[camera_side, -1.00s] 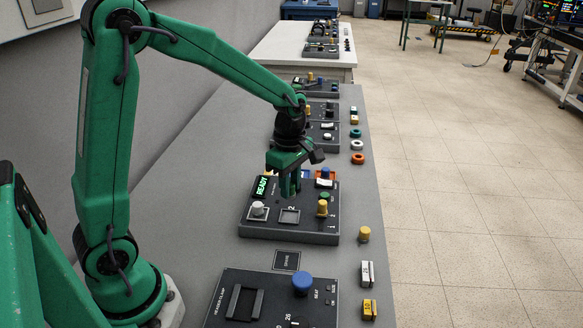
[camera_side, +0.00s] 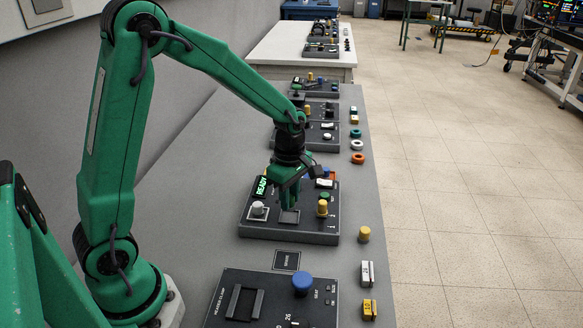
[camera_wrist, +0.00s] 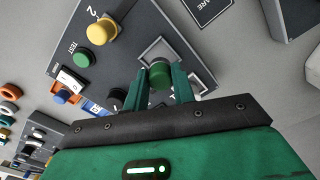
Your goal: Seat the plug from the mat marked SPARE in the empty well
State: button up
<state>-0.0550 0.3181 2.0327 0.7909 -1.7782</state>
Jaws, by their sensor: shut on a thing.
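My gripper (camera_wrist: 162,84) is shut on a small green plug (camera_wrist: 159,76) with a grey end, seen between its two fingers in the wrist view. The square-framed well (camera_wrist: 152,49) lies right at the plug on the dark panel. In the side view my gripper (camera_side: 289,207) is low over this well (camera_side: 289,217), and its fingers hide the plug. I cannot tell whether the plug is in the well or just above it. The mat marked SPARE (camera_side: 286,260) is bare; its corner shows in the wrist view (camera_wrist: 206,8).
On the panel (camera_side: 300,236), a grey knob (camera_side: 258,208) sits left of the well and a yellow knob (camera_side: 322,207) right of it. A lit READY display (camera_side: 262,186) stands behind. A blue knob (camera_side: 302,284) rises from the nearer panel. Loose yellow and white parts lie along the right edge.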

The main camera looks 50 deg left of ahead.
jog(key=shift+f, duration=0.9)
jog(key=shift+f, duration=0.55)
dwell(1.5)
jog(key=o, duration=1.5)
jog(key=shift+o, duration=0.2)
jog(key=shift+r, duration=0.2)
jog(key=shift+r, duration=3.35)
